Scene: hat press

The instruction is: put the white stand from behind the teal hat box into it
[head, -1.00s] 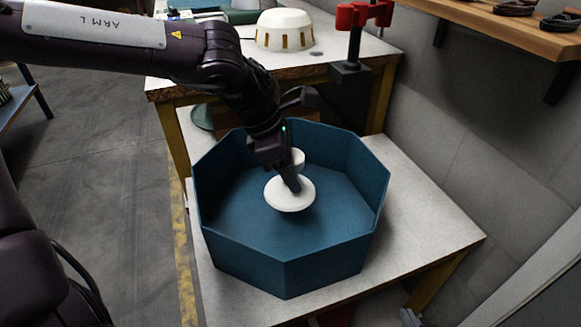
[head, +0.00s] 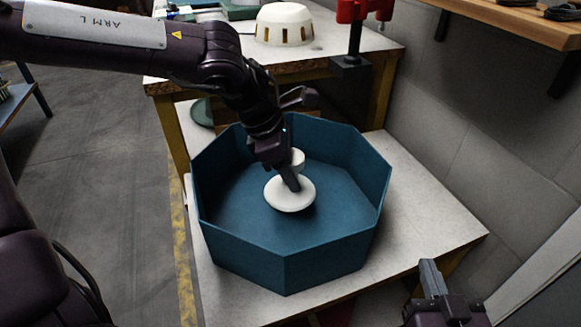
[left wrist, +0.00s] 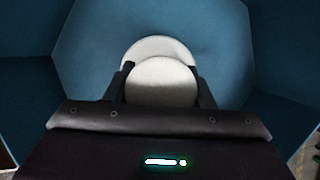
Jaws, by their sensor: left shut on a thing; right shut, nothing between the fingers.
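The teal hat box (head: 285,272) is an open octagonal box on a low white-topped table. The white stand (head: 288,196), with a round wide base and a smaller round top, is inside the box's walls near the middle, upright. My left gripper (head: 291,180) reaches down into the box and is shut on the stand between its top and base. The left wrist view shows the stand (left wrist: 162,82) between the two fingers, with the box (left wrist: 85,45) around it. Whether the base touches the box floor is hard to tell. My right gripper (head: 432,280) is shut and empty at the lower right, outside the box.
A higher table (head: 345,62) behind carries a white slotted dome (head: 284,24) and a red-and-black press (head: 352,45). A wooden shelf (head: 500,28) is on the wall at right. The low table (head: 425,205) is bare right of the box.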

